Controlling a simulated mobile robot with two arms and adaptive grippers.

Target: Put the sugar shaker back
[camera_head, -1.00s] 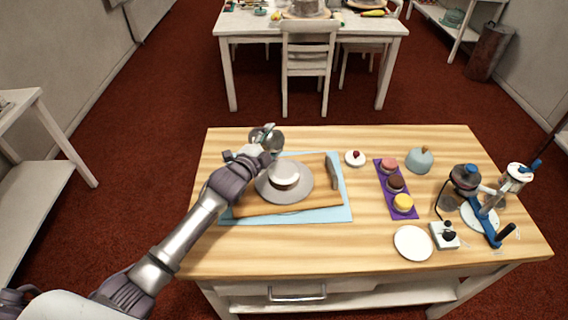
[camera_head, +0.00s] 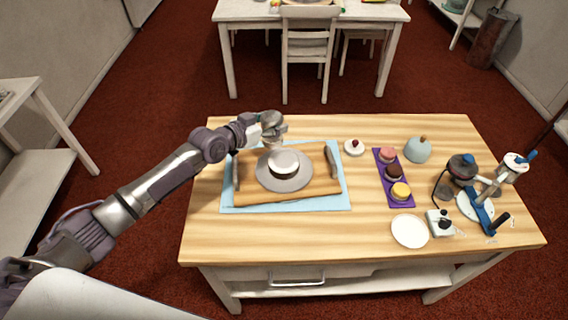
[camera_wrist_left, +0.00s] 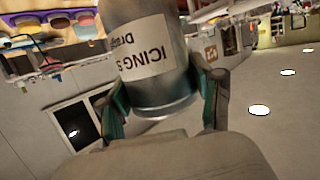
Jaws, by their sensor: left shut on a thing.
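My left gripper (camera_head: 262,130) is shut on the sugar shaker (camera_head: 272,119), a metallic grey cylinder, above the back edge of the blue mat (camera_head: 235,203). In the left wrist view the shaker (camera_wrist_left: 152,85) sits between the two fingers (camera_wrist_left: 163,108), with a white label reading "ICING S...", partly cut off. A grey turntable (camera_head: 300,182) stands in front of the gripper on a wooden board (camera_head: 268,195), with a small grey-white cake (camera_head: 284,160) on it. My right gripper is not in view.
Long tools lie at the board's left side (camera_head: 236,172) and right side (camera_head: 333,163). To the right are a cherry-topped white piece (camera_head: 354,148), a purple tray (camera_head: 383,165) of cakes, a blue dome (camera_head: 418,150), a white plate (camera_head: 410,231) and a blue-handled stand (camera_head: 481,206). The table's front strip is clear.

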